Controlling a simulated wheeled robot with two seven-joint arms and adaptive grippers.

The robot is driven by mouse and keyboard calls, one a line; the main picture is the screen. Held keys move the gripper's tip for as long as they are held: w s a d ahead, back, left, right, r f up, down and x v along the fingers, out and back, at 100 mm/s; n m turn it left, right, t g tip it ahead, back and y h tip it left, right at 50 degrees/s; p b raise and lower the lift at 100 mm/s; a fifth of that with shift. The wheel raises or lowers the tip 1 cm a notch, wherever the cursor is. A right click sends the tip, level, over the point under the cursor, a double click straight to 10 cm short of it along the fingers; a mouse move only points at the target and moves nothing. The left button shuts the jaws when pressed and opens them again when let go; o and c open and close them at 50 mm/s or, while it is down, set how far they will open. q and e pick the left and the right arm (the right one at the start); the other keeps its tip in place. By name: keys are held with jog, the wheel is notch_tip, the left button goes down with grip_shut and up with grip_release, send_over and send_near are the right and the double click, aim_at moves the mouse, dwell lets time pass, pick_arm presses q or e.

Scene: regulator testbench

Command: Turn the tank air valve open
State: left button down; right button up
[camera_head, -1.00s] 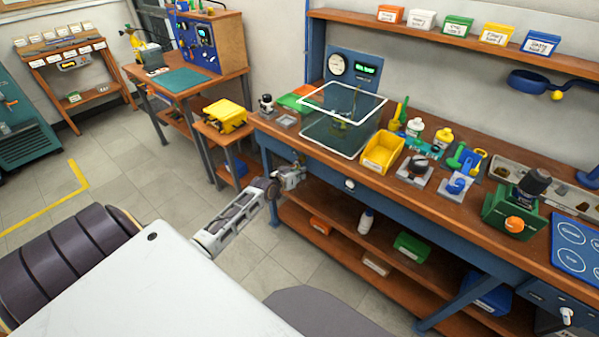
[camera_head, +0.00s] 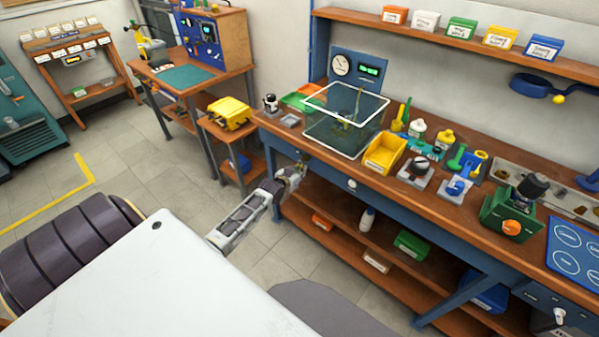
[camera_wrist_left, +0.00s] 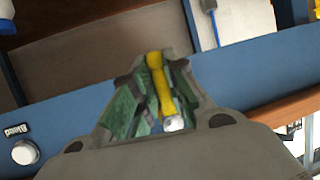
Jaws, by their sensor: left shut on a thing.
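The tank air valve shows as a yellow lever (camera_wrist_left: 163,88) with a pale metal end in the left wrist view, in front of the bench's blue front rail (camera_wrist_left: 75,127). My left gripper (camera_wrist_left: 152,82) has its green-padded fingers on both sides of the lever and is shut on it. In the head view my left gripper (camera_head: 297,171) is at the bench's front edge near its left end. The lever is hidden or too small to make out there. My right gripper is not in view.
A white knob (camera_wrist_left: 25,152) beside a "Bleed" label sits on the blue rail. The wooden bench (camera_head: 290,139) holds a clear box (camera_head: 347,133), a yellow bin (camera_head: 385,152) and several tools. A lower shelf (camera_head: 335,243) carries small boxes.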

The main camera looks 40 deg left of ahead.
pick_arm(q)
jog(key=c, duration=1.4)
grip_release()
jog(key=shift+c, duration=0.2)
jog(key=v, duration=1.2)
